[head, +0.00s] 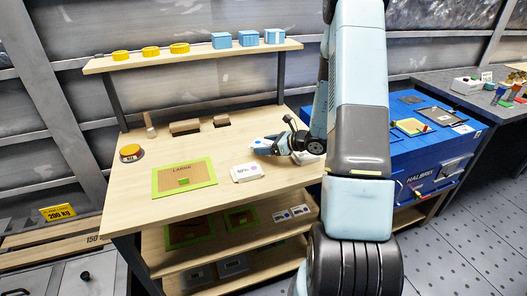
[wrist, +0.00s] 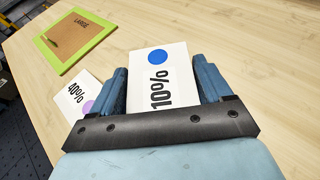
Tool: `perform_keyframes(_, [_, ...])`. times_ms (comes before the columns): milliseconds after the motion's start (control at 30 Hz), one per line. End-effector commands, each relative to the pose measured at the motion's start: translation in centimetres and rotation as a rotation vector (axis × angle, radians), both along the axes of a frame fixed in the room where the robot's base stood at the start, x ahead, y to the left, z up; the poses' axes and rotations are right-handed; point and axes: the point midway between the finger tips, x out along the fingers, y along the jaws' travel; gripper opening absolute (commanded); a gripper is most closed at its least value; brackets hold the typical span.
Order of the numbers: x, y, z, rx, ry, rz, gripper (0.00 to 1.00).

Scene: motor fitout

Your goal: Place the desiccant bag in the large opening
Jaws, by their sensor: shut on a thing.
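A white desiccant bag (wrist: 172,72) with a blue dot and the label "10%" is between the two fingers of my gripper (wrist: 161,78). In the head view my gripper (head: 279,145) is over the right part of the bench, with the bag (head: 261,142) at its left. I cannot tell whether the bag touches the bench. A second white bag (head: 247,172), reading "40%" with a purple dot in the wrist view (wrist: 76,97), lies nearby. A brown panel marked "LARGE" (head: 182,170) with a green frame lies at the bench's left. I cannot identify a large opening for certain.
A blue HALBRIX unit (head: 436,180) stands right of the bench, with yellow and dark rectangles on top, partly behind my arm. A red-orange button (head: 131,152) and wooden blocks (head: 185,127) stand on the bench. A shelf (head: 200,53) above holds yellow rings and blue boxes.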

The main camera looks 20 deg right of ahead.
Motion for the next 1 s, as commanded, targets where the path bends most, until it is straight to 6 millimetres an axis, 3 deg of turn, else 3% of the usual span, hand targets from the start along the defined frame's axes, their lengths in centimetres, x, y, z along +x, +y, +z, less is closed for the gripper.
perform_keyframes(333, [0.2,0.4,-3.3,0.002,0.001,0.008,0.43])
perform_keyframes(700, [0.2,0.6,-3.7,-0.001,-0.001,0.010,0.43])
perform_keyframes(733, [0.2,0.6,-3.7,-0.001,-0.001,0.010,0.81])
perform_keyframes(933, [0.2,0.5,-3.6,-0.001,-0.001,0.010,1.00])
perform_keyframes(1000, [0.2,0.5,-3.6,-0.001,-0.001,0.010,1.00])
